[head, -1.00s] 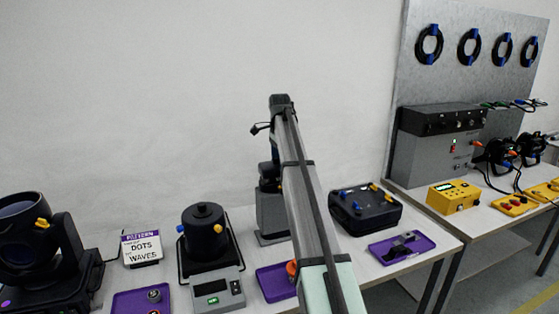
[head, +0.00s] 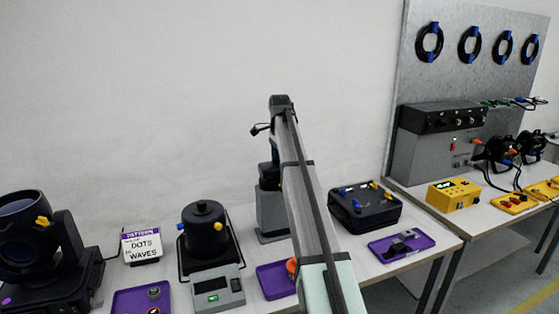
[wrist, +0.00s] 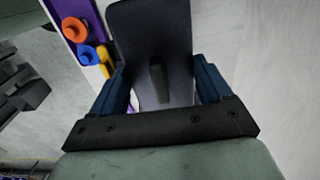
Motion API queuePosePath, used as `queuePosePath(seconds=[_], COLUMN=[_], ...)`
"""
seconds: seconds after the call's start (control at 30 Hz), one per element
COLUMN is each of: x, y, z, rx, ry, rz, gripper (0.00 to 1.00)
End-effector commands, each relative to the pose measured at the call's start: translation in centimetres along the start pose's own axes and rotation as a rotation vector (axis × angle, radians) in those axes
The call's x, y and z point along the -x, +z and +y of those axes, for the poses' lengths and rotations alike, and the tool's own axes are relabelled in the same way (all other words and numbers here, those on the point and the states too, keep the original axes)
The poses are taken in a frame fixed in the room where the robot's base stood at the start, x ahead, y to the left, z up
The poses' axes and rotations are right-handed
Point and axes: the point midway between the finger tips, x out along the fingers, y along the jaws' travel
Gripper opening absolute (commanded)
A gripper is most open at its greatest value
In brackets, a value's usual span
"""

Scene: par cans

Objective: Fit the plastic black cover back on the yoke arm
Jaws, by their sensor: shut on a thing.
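My gripper (wrist: 162,82) has its two blue fingers shut on the sides of the black cover (wrist: 150,30), a dark panel with a slot-shaped mark in its middle. In the head view my gripper (head: 275,150) is partly hidden behind my arm. A dark piece (head: 268,174), probably the cover, shows below it at the top of a grey upright block (head: 271,212). I cannot tell whether they touch. The grey block may be the yoke arm. A black moving-head light with its own yoke (head: 68,235) stands at the far left.
A black round fixture (head: 204,228) stands left of the grey block. A purple tray (head: 272,283) with an orange knob (wrist: 73,29) lies in front. A black case (head: 365,205) and another purple tray (head: 385,253) are at right.

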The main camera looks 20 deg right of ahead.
Motion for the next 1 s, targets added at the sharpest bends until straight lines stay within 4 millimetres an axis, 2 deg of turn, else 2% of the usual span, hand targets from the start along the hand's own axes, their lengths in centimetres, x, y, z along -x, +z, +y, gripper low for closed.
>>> queuePosePath(seconds=[1.0], x=[-1.7], y=[0.0], z=[0.0], rx=[0.0], ry=[0.0], rz=[0.0], gripper=[0.48])
